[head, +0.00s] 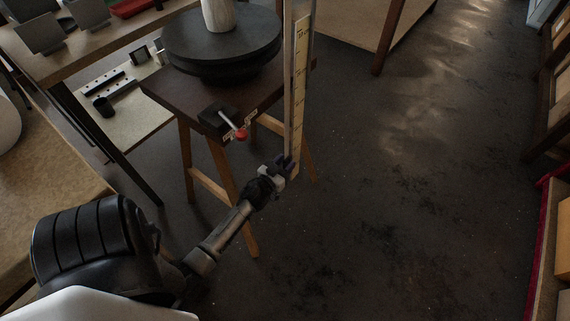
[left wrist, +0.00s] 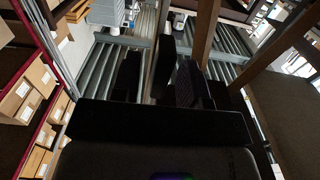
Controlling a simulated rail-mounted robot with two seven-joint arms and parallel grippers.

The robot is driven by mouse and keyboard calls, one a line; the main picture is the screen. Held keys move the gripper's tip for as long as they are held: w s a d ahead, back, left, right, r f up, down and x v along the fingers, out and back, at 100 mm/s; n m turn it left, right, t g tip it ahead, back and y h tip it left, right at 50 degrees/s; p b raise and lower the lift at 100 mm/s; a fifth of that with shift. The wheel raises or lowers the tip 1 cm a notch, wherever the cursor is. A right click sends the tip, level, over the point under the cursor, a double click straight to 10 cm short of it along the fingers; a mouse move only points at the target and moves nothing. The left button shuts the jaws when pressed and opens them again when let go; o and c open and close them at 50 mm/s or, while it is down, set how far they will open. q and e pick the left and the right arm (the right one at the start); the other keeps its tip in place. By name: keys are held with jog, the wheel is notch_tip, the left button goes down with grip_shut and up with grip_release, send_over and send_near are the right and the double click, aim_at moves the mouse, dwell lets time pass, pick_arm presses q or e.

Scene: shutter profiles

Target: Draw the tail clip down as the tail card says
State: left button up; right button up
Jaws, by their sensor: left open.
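A tall upright profile with a pale yellow scale strip (head: 301,75) stands in front of the dark wooden stand in the head view. Its markings are too small to read. My left gripper (head: 284,166) is at the lower end of this profile, open. I cannot tell a tail clip apart from the dark fingertips there. In the left wrist view my gripper's dark fingers (left wrist: 160,80) point away from the camera, with a dark upright piece showing among them; I cannot tell whether they touch it. I cannot make out a tail card. My right gripper is out of view.
A black turntable (head: 222,45) with a pale vessel (head: 218,14) sits on the stand (head: 165,98). A clamp with a red knob (head: 241,134) juts from the stand's front edge. Shelving with boxes (left wrist: 35,85) is at the left in the wrist view. The floor right of the profile is clear.

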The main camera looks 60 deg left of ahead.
pick_arm(q)
jog(key=shift+c, duration=0.2)
grip_shut()
dwell(0.4)
